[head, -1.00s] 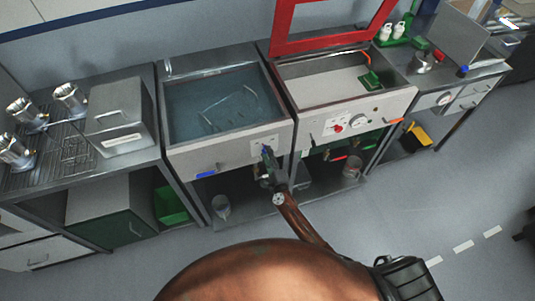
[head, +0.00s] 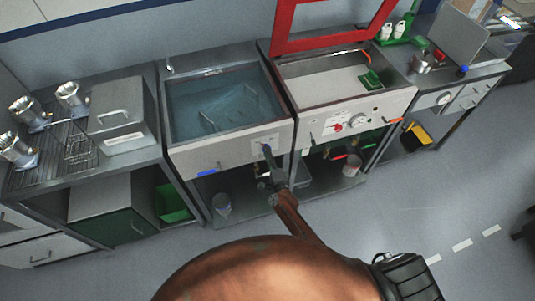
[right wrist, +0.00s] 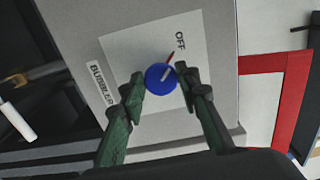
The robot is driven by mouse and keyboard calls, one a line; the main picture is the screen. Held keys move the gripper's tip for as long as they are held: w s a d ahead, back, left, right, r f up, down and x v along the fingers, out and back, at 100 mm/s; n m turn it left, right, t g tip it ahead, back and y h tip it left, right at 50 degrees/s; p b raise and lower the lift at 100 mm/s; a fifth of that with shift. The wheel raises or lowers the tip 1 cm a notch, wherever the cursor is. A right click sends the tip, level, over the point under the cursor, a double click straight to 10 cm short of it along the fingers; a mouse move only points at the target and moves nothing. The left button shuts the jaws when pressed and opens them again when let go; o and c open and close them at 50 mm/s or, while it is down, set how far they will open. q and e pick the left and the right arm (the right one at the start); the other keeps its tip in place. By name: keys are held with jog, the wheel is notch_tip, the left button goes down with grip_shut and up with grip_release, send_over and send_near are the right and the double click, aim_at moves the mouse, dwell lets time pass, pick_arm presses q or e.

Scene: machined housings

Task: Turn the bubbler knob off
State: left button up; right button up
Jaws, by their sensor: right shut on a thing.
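The round blue bubbler knob (right wrist: 161,78) sits on a pale plate (right wrist: 145,55) marked "BUBBLER" and "OFF" in the right wrist view. A white line shows on the knob's face. A thin red mark beside the knob slants toward the word OFF. My right gripper (right wrist: 160,80) has its two green-padded fingers on either side of the knob, closed on it. In the head view my right gripper (head: 268,164) is at the front panel of the water tank (head: 225,105), partly hiding the knob. My left gripper is out of view.
A second tank with a raised red-framed lid (head: 285,30) and a red knob (head: 338,128) stands to the right. A blue handle (head: 206,173) is low on the tank's left front. A steel box (head: 117,117) and a wire rack stand left. Floor in front is open.

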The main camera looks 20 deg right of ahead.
jog(key=o, duration=1.1)
jog(key=s, duration=1.2)
jog(key=shift+d, duration=0.15)
